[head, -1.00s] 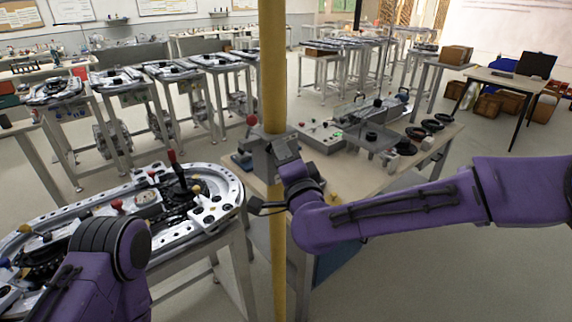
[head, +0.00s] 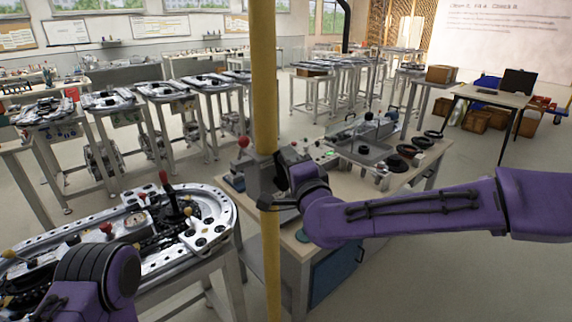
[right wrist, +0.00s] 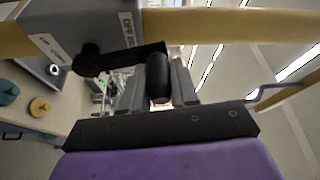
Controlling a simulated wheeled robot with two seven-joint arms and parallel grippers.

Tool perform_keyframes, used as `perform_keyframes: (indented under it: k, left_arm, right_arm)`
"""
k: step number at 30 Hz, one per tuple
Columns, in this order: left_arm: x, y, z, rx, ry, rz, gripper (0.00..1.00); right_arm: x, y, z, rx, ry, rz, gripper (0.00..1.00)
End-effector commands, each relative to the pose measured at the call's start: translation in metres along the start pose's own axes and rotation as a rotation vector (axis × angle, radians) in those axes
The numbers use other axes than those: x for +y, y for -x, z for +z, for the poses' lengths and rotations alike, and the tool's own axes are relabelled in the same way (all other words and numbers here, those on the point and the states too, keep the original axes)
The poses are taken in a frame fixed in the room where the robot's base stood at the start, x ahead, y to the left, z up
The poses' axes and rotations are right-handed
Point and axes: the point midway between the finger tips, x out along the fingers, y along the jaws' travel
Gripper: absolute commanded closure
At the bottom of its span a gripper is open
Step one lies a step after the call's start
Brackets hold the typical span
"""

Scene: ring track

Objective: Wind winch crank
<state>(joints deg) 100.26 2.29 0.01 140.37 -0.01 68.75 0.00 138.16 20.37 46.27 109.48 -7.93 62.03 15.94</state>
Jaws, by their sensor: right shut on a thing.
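The winch (head: 255,183) is a grey box on a yellow post, partly hidden by my right gripper in the head view. The right wrist view shows its housing (right wrist: 70,35) with a lettered label. A flat black crank arm (right wrist: 118,59) runs from a round hub to a black cylindrical handle (right wrist: 158,78). My right gripper (head: 284,168) is at the winch, just right of the post. Its fingers (right wrist: 160,88) stand on both sides of the handle, shut on it. My left arm shows at the lower left of the head view; its gripper is out of sight.
The yellow post (head: 264,80) stands upright in front of me. A workbench (head: 340,185) with a control box and black rings is behind it. A track table (head: 225,225) with levers is at the left. Open floor lies at the right.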

Motion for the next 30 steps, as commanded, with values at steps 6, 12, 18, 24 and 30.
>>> perform_keyframes:
  k: [6, 12, 18, 24, 30]
  left_arm:
    - [0.0, 0.0, 0.0, 0.0, 0.0, 0.0, 1.0]
    - [0.0, 0.0, 0.0, 0.0, 0.0, 0.0, 1.0]
    - [0.0, 0.0, 0.0, 0.0, 0.0, 0.0, 1.0]
    - [0.0, -0.004, 0.002, 0.0, 0.0, 0.0, 1.0]
    - [0.002, -0.024, 0.01, 0.0, 0.0, 0.0, 1.0]
  right_arm:
    - [-0.002, -0.001, -0.003, 0.006, -0.002, -0.004, 1.0]
    - [-0.001, -0.001, -0.002, 0.004, -0.001, -0.003, 0.65]
    - [0.0, -0.001, 0.0, 0.0, 0.0, 0.0, 0.48]
    - [0.002, 0.005, 0.0, -0.001, 0.001, 0.0, 0.48]
    - [0.005, 0.048, 0.001, -0.002, 0.001, -0.002, 0.48]
